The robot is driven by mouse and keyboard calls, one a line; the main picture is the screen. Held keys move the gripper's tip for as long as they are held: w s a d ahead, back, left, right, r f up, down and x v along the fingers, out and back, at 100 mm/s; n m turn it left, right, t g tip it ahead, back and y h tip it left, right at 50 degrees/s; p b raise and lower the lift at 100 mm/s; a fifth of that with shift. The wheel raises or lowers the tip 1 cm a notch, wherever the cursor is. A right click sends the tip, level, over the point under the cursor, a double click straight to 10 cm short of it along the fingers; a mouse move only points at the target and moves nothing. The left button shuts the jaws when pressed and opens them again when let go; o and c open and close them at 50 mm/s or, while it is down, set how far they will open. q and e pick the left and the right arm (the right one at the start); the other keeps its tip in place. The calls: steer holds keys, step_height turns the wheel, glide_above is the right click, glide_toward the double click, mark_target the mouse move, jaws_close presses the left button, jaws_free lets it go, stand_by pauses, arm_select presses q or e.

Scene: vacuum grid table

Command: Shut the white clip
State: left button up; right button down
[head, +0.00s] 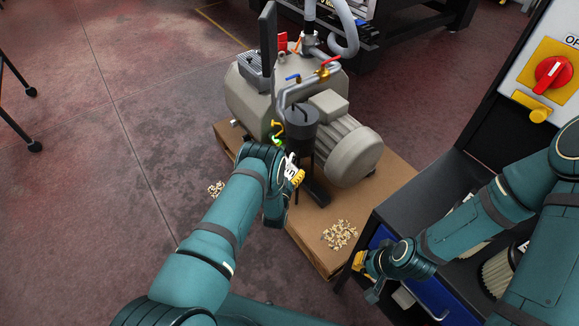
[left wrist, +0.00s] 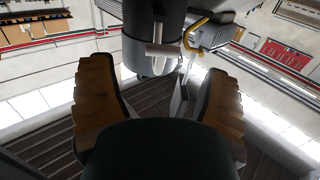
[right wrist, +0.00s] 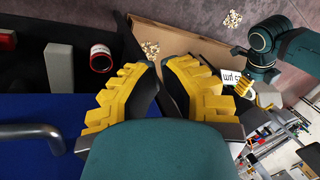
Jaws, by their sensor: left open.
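In the left wrist view, a pale whitish bar, probably the white clip (left wrist: 165,50), sticks out from the side of a grey cylindrical pot (left wrist: 150,28). It lies ahead of my left gripper (left wrist: 158,72), between its fingertips in the picture; I see no contact. The left gripper is open and empty. In the head view my left gripper (head: 297,176) is beside the dark pot (head: 300,122) of the pump, and the arm hides the clip there. My right gripper (right wrist: 158,66) has its fingers together with nothing between them; it also shows in the head view (head: 361,266).
The grey pump (head: 345,150) stands on a brown pallet (head: 390,185) with small pale pieces (head: 340,234) on it. A yellow clip (left wrist: 197,34) is beside the whitish bar. A dark cabinet with a blue drawer (right wrist: 35,130) is near my right gripper.

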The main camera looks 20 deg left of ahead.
mark_target(289, 165)
arm_select(q)
steer(key=shift+w+a+b, duration=0.1)
steer(key=shift+w+b, duration=0.2)
steer(key=shift+w, duration=1.3)
jaws_close()
